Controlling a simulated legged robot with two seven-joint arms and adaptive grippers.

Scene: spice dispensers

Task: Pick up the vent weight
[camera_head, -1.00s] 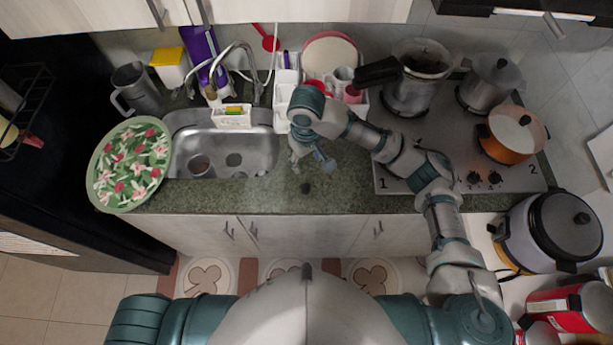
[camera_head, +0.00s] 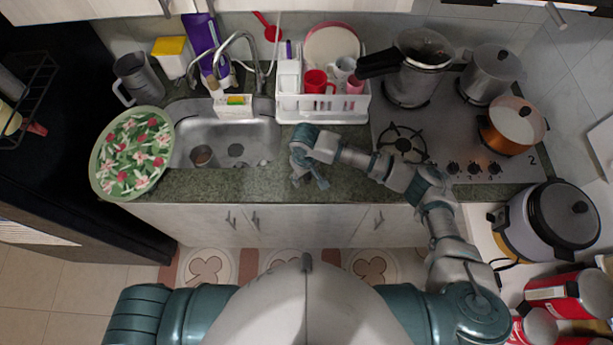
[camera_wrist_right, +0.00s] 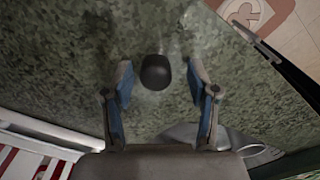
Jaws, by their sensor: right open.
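The vent weight (camera_wrist_right: 156,72) is a small dark, rounded piece on the green speckled counter, seen in the right wrist view. My right gripper (camera_wrist_right: 160,86) is open, with one blue-padded finger on each side of it. A gap shows between the weight and each finger; how far above the counter the fingertips are, I cannot tell. In the head view my right gripper (camera_head: 310,182) points down over the counter in front of the dish rack, and the vent weight is hidden there. My left gripper is not in view.
The counter (camera_head: 240,186) is clear around the gripper. The sink (camera_head: 225,150) is to the left, the white dish rack (camera_head: 322,108) behind, and the stove (camera_head: 455,150) to the right. A pressure pot (camera_head: 415,85) stands on the stove. A floral plate (camera_head: 130,155) is at far left.

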